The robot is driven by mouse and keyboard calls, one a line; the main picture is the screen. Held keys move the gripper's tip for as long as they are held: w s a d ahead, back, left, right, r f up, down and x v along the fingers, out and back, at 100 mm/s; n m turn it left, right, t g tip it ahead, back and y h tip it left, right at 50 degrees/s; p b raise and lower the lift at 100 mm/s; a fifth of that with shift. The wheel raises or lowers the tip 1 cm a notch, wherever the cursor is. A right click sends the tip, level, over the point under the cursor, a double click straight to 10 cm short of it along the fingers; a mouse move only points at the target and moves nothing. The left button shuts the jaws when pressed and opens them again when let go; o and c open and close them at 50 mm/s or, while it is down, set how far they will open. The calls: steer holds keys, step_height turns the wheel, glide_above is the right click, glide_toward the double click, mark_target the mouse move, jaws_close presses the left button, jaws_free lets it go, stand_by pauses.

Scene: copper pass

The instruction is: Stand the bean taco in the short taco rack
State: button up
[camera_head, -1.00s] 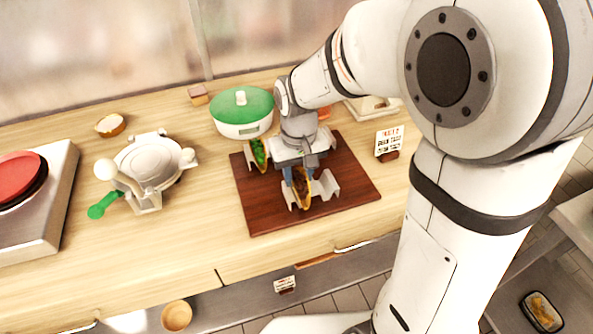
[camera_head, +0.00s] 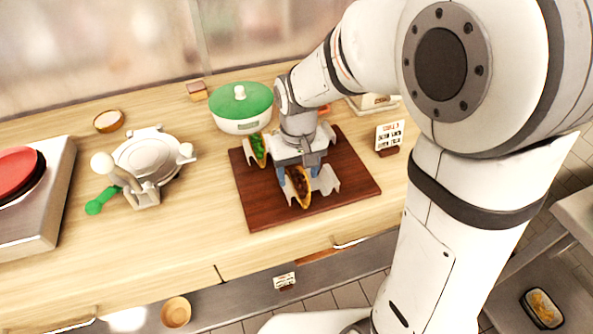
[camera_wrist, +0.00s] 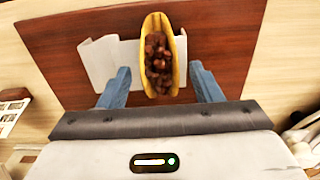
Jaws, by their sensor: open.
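The bean taco (camera_head: 301,190), a yellow shell with brown beans, stands in the nearer pale metal rack (camera_head: 326,181) on the brown board, at that rack's left end. This seems to be the short rack. In the wrist view the taco (camera_wrist: 158,58) shows between my fingertips, with the rack (camera_wrist: 102,62) reaching out mostly to its left. My gripper (camera_head: 298,184) is open, its blue fingers on either side of the taco. In the wrist view my gripper (camera_wrist: 160,74) shows gaps between both fingers and the shell. The taco's lower edge is hidden.
A taco with green filling (camera_head: 258,148) stands in another rack behind, partly hidden by my gripper. A green-lidded pot (camera_head: 241,106) stands behind the brown board (camera_head: 262,208). A small menu sign (camera_head: 389,137) is at right, a press (camera_head: 150,160) at left. The board's front is clear.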

step_height(320, 180, up, 8)
steer(key=shift+f, duration=0.1)
stand_by(0.4)
steer(key=s+d+m+t, duration=0.2)
steer(key=s+d+m, duration=0.1)
steer(key=s+d, duration=0.9)
steer(key=shift+s+t, duration=0.15)
steer(key=shift+t, duration=0.25)
